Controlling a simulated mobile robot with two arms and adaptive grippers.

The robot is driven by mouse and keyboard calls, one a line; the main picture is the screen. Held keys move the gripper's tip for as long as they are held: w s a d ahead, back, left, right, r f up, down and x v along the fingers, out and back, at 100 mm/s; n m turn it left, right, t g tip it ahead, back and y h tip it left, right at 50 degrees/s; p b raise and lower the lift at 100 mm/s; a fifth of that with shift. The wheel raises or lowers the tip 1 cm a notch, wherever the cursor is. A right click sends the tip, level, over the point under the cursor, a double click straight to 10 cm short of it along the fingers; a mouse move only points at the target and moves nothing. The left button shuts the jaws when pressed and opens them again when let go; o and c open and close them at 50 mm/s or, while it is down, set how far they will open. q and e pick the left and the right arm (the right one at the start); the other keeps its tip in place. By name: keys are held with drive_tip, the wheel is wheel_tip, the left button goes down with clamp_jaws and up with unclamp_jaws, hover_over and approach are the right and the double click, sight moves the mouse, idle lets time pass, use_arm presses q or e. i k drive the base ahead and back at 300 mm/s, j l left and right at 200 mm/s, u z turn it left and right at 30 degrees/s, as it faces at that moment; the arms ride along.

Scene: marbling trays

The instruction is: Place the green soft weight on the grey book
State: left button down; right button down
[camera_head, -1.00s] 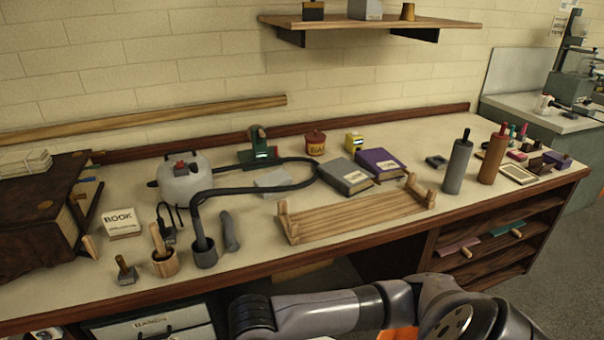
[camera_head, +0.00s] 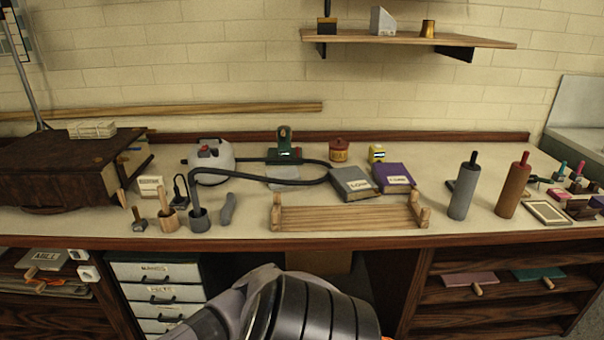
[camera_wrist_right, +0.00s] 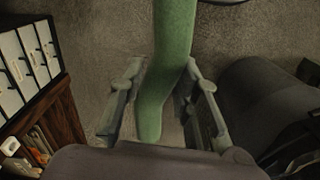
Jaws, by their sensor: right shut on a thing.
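The grey book (camera_head: 352,184) lies flat on the workbench, left of a purple book, behind the wooden rack. The green soft weight (camera_wrist_right: 172,60) is long and limp and shows in the right wrist view. My right gripper (camera_wrist_right: 165,110) is shut on it, with one finger on each side. The weight hangs over a grey floor there, and its upper end runs out of the picture. The head view shows a dark rounded part of my arm at the bottom, but neither gripper's fingers nor the green weight.
The wooden rack (camera_head: 346,218) stands at the bench's front edge, before the grey book. The purple book (camera_head: 394,178) touches or nearly touches it on the right. A black hose (camera_head: 262,187) runs along its left. Two rollers (camera_head: 464,190) stand upright further right.

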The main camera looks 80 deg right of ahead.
sight(355, 186)
drive_tip(key=k+l, duration=0.25)
drive_tip(key=k, duration=0.3)
drive_tip(key=k+l+u, duration=0.15)
drive_tip(key=k, duration=0.4)
drive_tip(key=k+l, duration=0.3)
drive_tip(key=k, duration=0.25)
drive_tip(key=l+u, duration=0.05)
